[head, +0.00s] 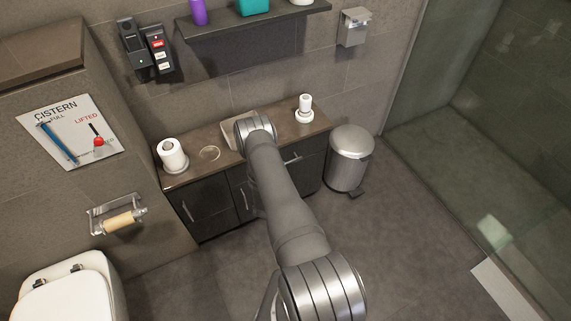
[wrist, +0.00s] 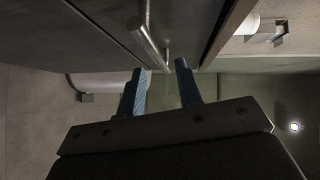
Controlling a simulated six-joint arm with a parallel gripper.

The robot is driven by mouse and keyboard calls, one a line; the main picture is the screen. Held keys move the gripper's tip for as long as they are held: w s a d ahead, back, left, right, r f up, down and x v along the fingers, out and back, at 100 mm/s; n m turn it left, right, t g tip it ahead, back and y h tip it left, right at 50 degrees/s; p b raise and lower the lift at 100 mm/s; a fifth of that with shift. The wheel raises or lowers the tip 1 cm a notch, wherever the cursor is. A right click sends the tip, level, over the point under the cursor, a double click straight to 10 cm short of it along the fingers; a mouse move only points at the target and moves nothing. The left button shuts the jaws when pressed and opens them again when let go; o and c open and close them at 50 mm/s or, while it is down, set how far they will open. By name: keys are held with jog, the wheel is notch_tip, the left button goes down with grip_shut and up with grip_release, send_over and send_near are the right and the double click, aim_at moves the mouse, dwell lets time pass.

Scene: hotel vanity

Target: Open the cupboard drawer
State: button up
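The dark cupboard (head: 213,206) stands against the back wall under a brown countertop. A horizontal bar handle (head: 292,158) is on the drawer at its upper right, which looks shut. In the wrist view, a metal bar handle (wrist: 149,44) runs along the dark front, just ahead of my gripper (wrist: 161,68). My gripper's two blue fingers are apart, with the handle's near end close to the gap between their tips. I cannot tell whether they touch it. In the head view my arm hides the gripper and the middle of the cupboard.
A metal pedal bin (head: 349,158) is just right of the cupboard. A toilet (head: 68,298) is at lower left. Floor in front is clear.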

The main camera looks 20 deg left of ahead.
jog(key=w, duration=0.4)
jog(key=shift+w+f, duration=0.35)
jog(key=shift+w, duration=0.05)
grip_shut()
